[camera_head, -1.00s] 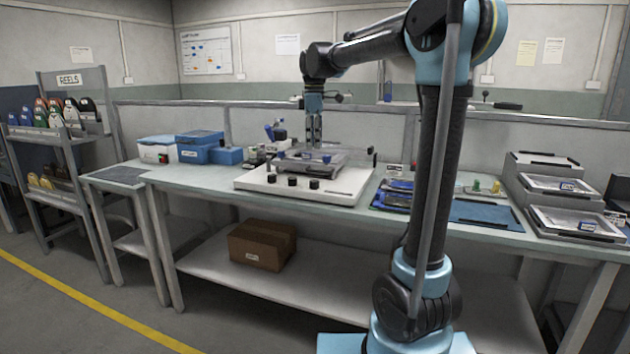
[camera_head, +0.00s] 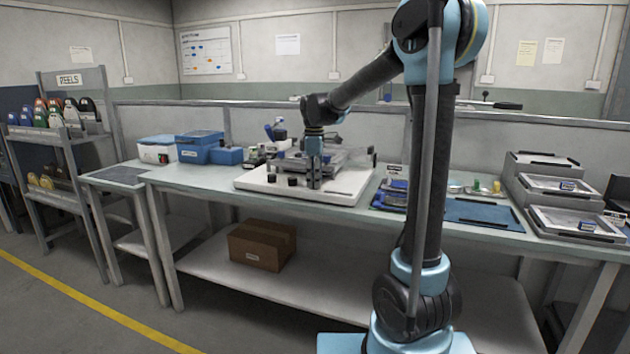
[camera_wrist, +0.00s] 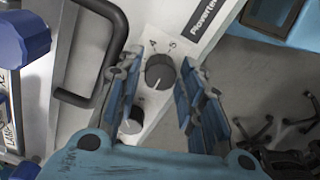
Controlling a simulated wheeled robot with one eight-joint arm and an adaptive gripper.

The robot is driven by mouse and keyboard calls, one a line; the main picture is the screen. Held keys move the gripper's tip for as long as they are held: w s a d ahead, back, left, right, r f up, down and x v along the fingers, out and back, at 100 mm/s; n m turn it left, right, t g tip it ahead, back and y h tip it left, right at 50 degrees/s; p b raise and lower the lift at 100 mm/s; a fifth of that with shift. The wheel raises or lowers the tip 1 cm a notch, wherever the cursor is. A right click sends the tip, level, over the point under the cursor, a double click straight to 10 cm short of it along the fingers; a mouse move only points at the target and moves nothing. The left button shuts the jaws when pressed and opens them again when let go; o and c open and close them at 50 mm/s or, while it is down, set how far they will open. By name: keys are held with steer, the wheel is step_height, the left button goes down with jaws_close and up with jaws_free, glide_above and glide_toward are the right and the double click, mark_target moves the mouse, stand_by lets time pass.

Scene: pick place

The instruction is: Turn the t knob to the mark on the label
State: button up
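My gripper (camera_head: 314,186) points down over the front right of the white base plate (camera_head: 345,194) in the head view. In the wrist view its blue fingers stand apart, and the open gripper (camera_wrist: 160,66) has a round dark knob (camera_wrist: 158,72) between them, with visible gaps on both sides. A pale pointer line on this knob runs towards the lower left; small printed marks sit above it. A second knob (camera_wrist: 131,121) lies partly behind the left finger. Two knobs, left (camera_head: 271,178) and middle (camera_head: 292,181), show in the head view; the gripper covers the right one. I cannot tell which is the t knob.
A dark bar handle (camera_wrist: 118,40) rises left of the knob in the wrist view. A printed name strip (camera_wrist: 205,18) lies above right. A clear-topped fixture (camera_head: 345,156) stands behind the gripper. Blue boxes (camera_head: 200,147) are left on the bench.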

steer(key=c, duration=0.8)
steer(key=shift+m, duration=0.3)
steer(key=m, duration=0.3)
steer(key=shift+m, duration=0.4)
steer(key=m, duration=0.4)
steer(key=shift+w+m, duration=0.1)
steer(key=shift+m, duration=0.2)
steer(key=m, duration=0.8)
steer(key=shift+m, duration=0.3)
